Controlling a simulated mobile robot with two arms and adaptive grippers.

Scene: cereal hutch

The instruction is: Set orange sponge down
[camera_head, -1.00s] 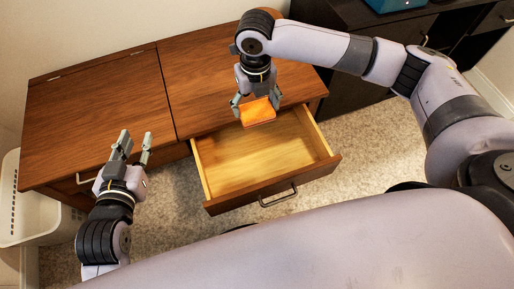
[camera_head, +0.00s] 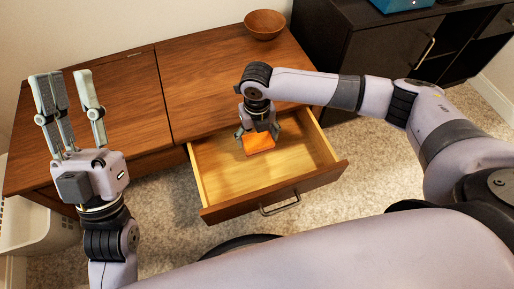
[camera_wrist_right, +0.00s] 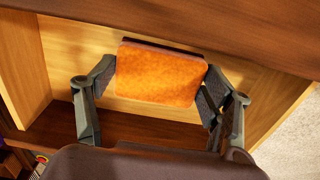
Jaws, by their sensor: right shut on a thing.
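The orange sponge (camera_head: 259,144) is a small flat block inside or just above the open wooden drawer (camera_head: 227,180), towards its back. My right gripper (camera_head: 258,130) comes from above and is shut on the sponge. In the right wrist view the sponge (camera_wrist_right: 160,74) sits between the two fingers, with the drawer's pale floor behind it. I cannot tell whether the sponge touches the drawer floor. My left gripper (camera_head: 72,100) is open and empty, fingers pointing up, in front of the cabinet's left part.
The brown wooden cabinet top (camera_head: 200,80) is mostly clear, with a wooden bowl (camera_head: 264,24) at its back. A dark cabinet (camera_head: 375,60) stands to the right. A white basket (camera_head: 35,225) is at the left. The rest of the drawer looks empty.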

